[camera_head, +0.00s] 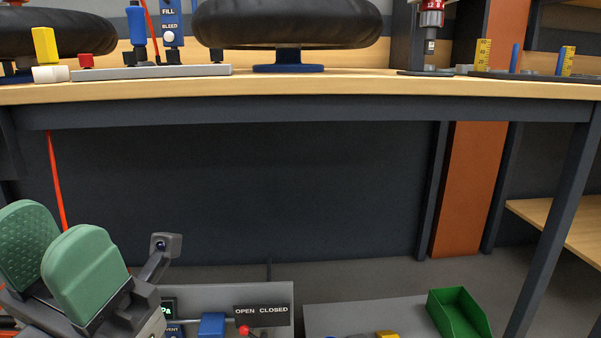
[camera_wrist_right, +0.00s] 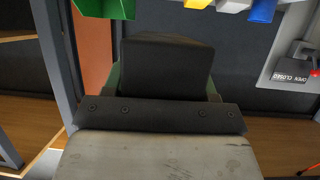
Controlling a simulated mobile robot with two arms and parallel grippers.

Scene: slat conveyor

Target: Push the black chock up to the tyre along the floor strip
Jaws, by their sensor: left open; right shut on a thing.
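In the head view a black tyre (camera_head: 287,24) sits on a blue stand on the bench. A second dark tyre (camera_head: 60,30) is cut off at the left edge. My left gripper (camera_head: 48,262), with green pads, is open and empty at lower left, below the bench top. My right gripper (camera_wrist_right: 165,88) shows only in the right wrist view, with green at its sides. Between these sits a plain black block (camera_wrist_right: 165,66), which looks like the chock; the gripper is shut on it. Its far side is hidden. I cannot make out the floor strip.
The wooden bench top (camera_head: 300,88) runs across above my left gripper, with a dark leg (camera_head: 556,215) at right. Low down are a grey panel marked OPEN CLOSED (camera_head: 262,315) and a green bin (camera_head: 458,313). Space under the bench middle is clear.

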